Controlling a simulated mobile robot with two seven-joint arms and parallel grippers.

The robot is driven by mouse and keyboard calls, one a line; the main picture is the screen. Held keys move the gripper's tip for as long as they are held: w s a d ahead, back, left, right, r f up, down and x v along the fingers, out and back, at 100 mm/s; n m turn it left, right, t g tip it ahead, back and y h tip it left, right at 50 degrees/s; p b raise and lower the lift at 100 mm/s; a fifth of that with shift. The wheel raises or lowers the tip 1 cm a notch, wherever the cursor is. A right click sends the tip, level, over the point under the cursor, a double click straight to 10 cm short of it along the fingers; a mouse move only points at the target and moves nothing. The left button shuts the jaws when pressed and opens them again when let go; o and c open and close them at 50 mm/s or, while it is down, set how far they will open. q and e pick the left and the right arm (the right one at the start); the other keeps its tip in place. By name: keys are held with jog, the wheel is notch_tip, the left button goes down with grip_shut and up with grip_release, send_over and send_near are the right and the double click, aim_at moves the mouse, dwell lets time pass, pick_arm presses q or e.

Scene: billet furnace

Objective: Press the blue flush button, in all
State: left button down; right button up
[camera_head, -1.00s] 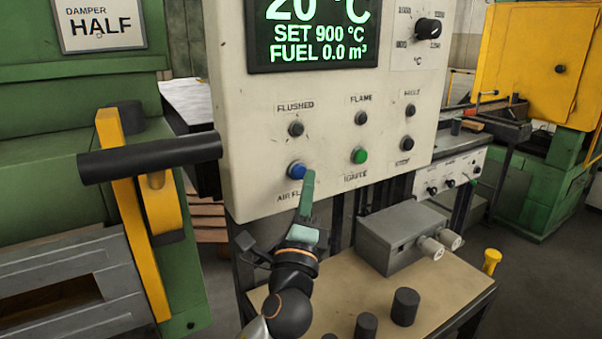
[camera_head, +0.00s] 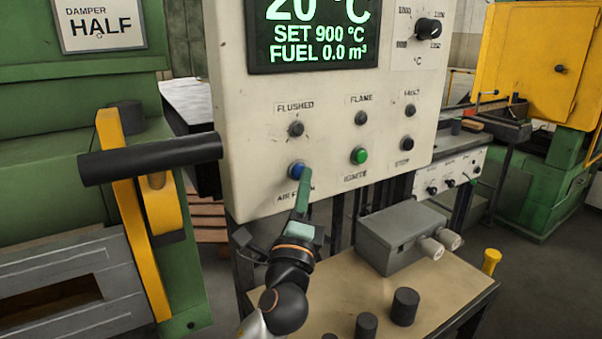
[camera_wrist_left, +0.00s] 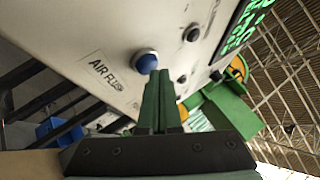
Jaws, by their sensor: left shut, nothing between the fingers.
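The blue flush button (camera_head: 296,171) sits on the lower left of the cream control panel (camera_head: 240,130), above a label that reads AIR FL and is partly covered by my gripper. My left gripper (camera_head: 304,178) is shut and empty, its green fingertips right at the button's lower right edge. In the left wrist view the blue button (camera_wrist_left: 146,61) shows just beyond the fingertips (camera_wrist_left: 158,76). The tips overlap its edge; I cannot tell whether they touch it. The FLUSHED lamp (camera_head: 296,129) above it is dark. My right gripper is not in view.
A green button (camera_head: 359,156) labelled IGNITE is to the right, with a dark STOP button (camera_head: 407,143) beyond it. A black handle (camera_head: 150,160) on yellow arms sticks out at left. Below stands a table (camera_head: 340,290) with a grey box (camera_head: 400,238) and several dark cylinders.

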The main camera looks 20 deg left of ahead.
pick_arm(q)
jog(key=shift+w+a, duration=0.2)
jog(key=shift+a, duration=0.1)
dwell(0.4)
jog(key=shift+s+d, duration=0.55)
jog(key=shift+d, duration=0.1)
jog(key=shift+d, duration=0.1)
jog(key=s+d, duration=0.1)
jog(key=d, duration=0.1)
jog(key=s+d, duration=0.1)
jog(key=s, duration=0.1)
jog(key=shift+d, duration=0.4)
jog(key=shift+s, duration=0.1)
dwell(0.6)
